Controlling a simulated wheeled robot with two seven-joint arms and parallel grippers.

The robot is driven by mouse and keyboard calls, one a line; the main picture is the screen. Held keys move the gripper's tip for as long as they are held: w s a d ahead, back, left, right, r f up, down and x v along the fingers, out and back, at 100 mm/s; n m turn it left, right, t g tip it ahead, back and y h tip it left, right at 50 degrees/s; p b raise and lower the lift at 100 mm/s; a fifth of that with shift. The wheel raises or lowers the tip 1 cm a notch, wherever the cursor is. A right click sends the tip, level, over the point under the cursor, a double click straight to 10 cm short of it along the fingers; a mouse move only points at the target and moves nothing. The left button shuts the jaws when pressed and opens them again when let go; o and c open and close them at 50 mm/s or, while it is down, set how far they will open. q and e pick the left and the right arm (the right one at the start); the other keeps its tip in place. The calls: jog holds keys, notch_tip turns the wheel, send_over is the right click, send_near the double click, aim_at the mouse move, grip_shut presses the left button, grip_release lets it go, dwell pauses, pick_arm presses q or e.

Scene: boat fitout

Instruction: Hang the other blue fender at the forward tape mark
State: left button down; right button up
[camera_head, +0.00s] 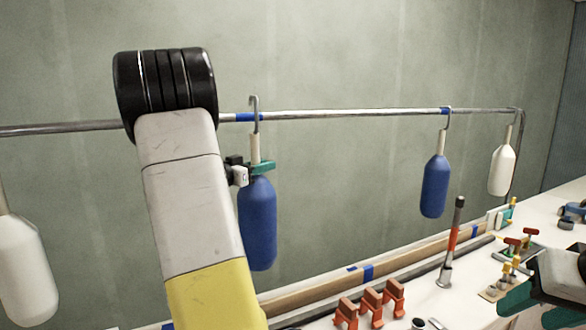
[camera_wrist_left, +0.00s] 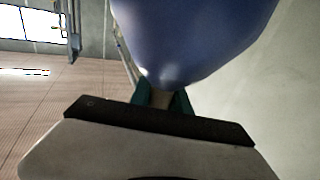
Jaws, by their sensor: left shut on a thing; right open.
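My left gripper (camera_head: 261,167) is shut on the neck of a blue fender (camera_head: 258,225), which hangs upright beneath it. The fender's metal hook (camera_head: 254,104) rises past the rail (camera_head: 330,113) at the right end of a blue tape mark (camera_head: 243,117); I cannot tell whether it rests on the rail. In the left wrist view the green fingers (camera_wrist_left: 163,102) close around the pale neck below the blue body (camera_wrist_left: 195,35). The other blue fender (camera_head: 435,188) hangs at the right tape mark (camera_head: 445,111). My right gripper (camera_head: 532,308) is open at the lower right, over the bench.
White fenders hang at the far left (camera_head: 24,268) and right (camera_head: 502,170). The bench (camera_head: 455,292) carries orange clamps (camera_head: 370,302), an upright orange-and-black tool (camera_head: 453,240) and small fittings. My left arm hides part of the rail.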

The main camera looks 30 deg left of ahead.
pick_arm(q)
jog(key=shift+w+a+f, duration=0.75)
jog(key=shift+w+a, duration=0.05)
jog(key=shift+a, duration=0.2)
jog(key=shift+w+a+f, duration=0.75)
jog(key=shift+w+a, duration=0.05)
jog(key=shift+a, duration=0.15)
jog(key=c, duration=1.1)
grip_release()
jog(key=shift+c, duration=0.2)
jog(key=shift+f, duration=0.15)
